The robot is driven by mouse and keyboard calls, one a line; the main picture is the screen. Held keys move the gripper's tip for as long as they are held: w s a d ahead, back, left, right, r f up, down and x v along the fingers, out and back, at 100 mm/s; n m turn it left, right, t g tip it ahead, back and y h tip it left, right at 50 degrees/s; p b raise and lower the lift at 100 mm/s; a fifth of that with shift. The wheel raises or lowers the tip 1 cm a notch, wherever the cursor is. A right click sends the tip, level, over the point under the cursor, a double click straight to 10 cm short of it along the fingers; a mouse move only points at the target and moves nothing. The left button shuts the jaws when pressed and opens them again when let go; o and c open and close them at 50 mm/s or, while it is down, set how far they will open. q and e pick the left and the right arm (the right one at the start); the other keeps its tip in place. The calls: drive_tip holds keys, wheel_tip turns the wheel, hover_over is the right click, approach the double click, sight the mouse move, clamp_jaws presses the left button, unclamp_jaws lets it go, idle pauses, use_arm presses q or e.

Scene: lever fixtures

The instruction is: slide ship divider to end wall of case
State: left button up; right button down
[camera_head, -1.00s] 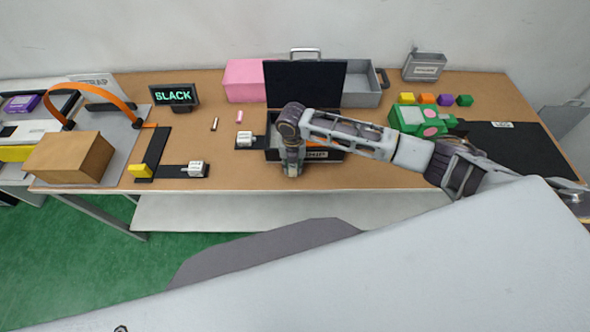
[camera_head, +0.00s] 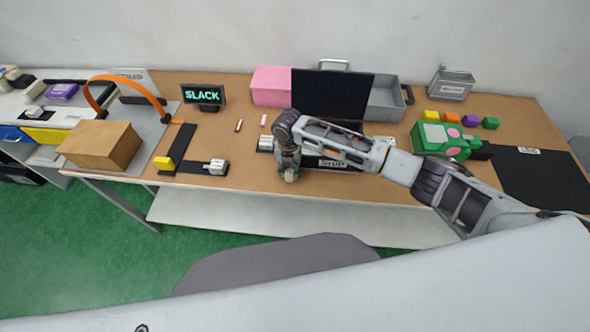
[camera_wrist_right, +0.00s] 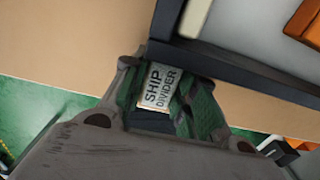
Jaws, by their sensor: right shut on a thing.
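The dark case (camera_head: 334,164) stands on the bench with its black lid (camera_head: 332,94) raised and a label on its front wall. My right gripper (camera_head: 288,173) is low at the case's front left corner. My right arm hides much of the case's inside. In the right wrist view the gripper (camera_wrist_right: 170,100) is shut on the ship divider (camera_wrist_right: 158,86), whose "SHIP DIVIDER" label shows between the fingers. The case's dark rim (camera_wrist_right: 235,68) runs beside the fingers. How far the divider is from the end wall is hidden. My left gripper is out of view.
A grey lever fixture (camera_head: 266,144) stands left of the case. The pink box (camera_head: 270,86) and grey tray (camera_head: 386,97) are behind it. The green box (camera_head: 440,140) lies right. In the wrist view, an orange block (camera_wrist_right: 306,22) lies inside the case.

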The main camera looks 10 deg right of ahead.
drive_tip(key=shift+w+a+r, duration=0.1)
drive_tip(key=shift+a+r, duration=0.05)
drive_tip(key=shift+a, duration=0.05)
drive_tip(key=c, duration=1.1)
unclamp_jaws()
drive_tip(key=shift+a, duration=0.1)
drive_tip(key=shift+r, duration=5.9)
